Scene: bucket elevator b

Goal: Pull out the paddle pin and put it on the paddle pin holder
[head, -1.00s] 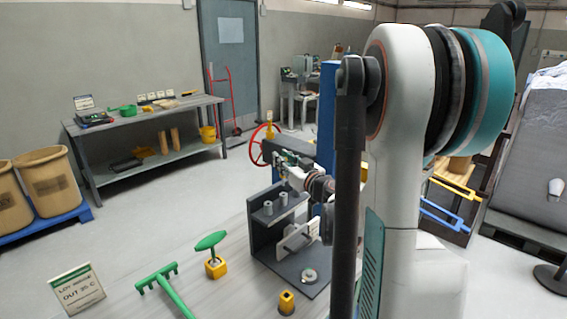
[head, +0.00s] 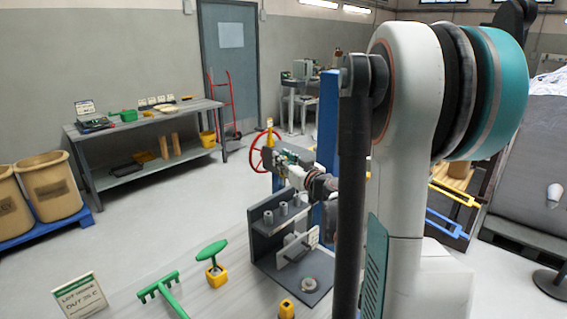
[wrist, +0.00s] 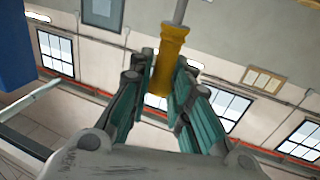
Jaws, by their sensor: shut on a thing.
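The paddle pin shows in the wrist view as a yellow handle (wrist: 172,42) with a thin metal rod running out at the top edge. My gripper (wrist: 165,78) is shut on this handle between its two teal-lined fingers. In the head view my gripper (head: 287,157) is at the grey machine, and a small yellow piece (head: 269,123), seemingly the pin, stands up there. Whether the rod is clear of the machine is hidden. A yellow block with a dark top hole (head: 286,308) stands at the front; I cannot tell if it is the paddle pin holder.
A dark grey stand (head: 262,240) with light cylinders is below my arm. A green T-handle (head: 212,250) stands in a yellow block (head: 216,276), beside a green rake-like tool (head: 162,290) and a sign (head: 80,300). A red wheel (head: 256,155) is behind my gripper.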

